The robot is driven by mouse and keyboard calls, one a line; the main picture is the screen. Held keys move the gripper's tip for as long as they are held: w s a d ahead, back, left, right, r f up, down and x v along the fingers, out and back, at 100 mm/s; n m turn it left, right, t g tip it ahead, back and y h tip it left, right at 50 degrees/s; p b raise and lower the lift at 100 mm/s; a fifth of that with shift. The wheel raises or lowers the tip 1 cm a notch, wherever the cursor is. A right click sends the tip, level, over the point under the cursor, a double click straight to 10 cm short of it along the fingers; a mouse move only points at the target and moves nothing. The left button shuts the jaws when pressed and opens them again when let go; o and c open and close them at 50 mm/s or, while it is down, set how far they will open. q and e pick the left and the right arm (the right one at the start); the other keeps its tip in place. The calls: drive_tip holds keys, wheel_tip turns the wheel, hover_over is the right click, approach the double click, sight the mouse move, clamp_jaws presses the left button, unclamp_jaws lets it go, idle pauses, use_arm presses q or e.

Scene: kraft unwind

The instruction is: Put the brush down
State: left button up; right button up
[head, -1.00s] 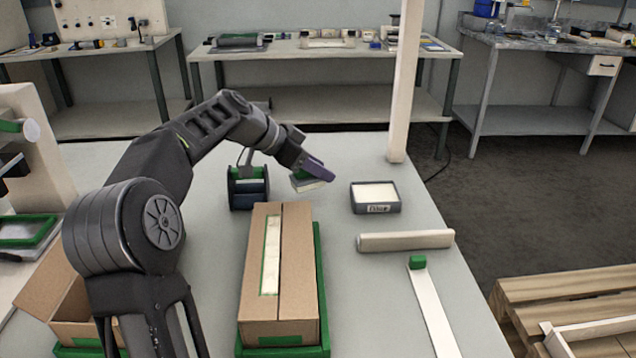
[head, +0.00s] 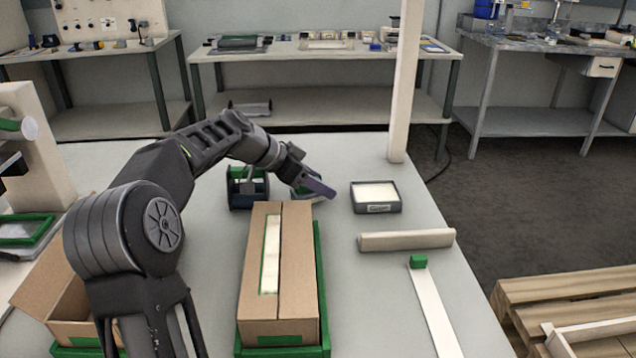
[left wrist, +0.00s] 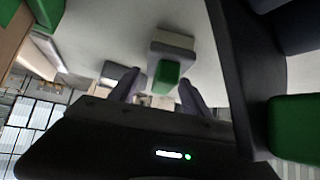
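The brush, a pale block with a green handle, shows in the left wrist view (left wrist: 172,45) with the handle between the two fingers. In the head view my left gripper (head: 318,187) is low over the table behind the cardboard box and largely hides the brush (head: 303,190). I cannot tell whether the brush touches the table (head: 345,285). My right gripper is not in view.
A dark blue holder (head: 248,190) stands just left of the gripper. A dark tray with a white pad (head: 376,208) lies to its right. The long cardboard box (head: 257,280) is in front. A pale bar (head: 405,240) and post (head: 403,90) stand at the right.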

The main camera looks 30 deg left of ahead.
use_arm(q)
drive_tip(key=shift+o, duration=0.3)
drive_tip(key=shift+r+p, duration=0.25)
drive_tip(key=shift+p, duration=0.05)
drive_tip(key=v, duration=1.1)
drive_tip(key=shift+s+a+r, duration=0.2)
drive_tip(key=shift+s+r, duration=0.05)
drive_tip(key=shift+s, duration=0.05)
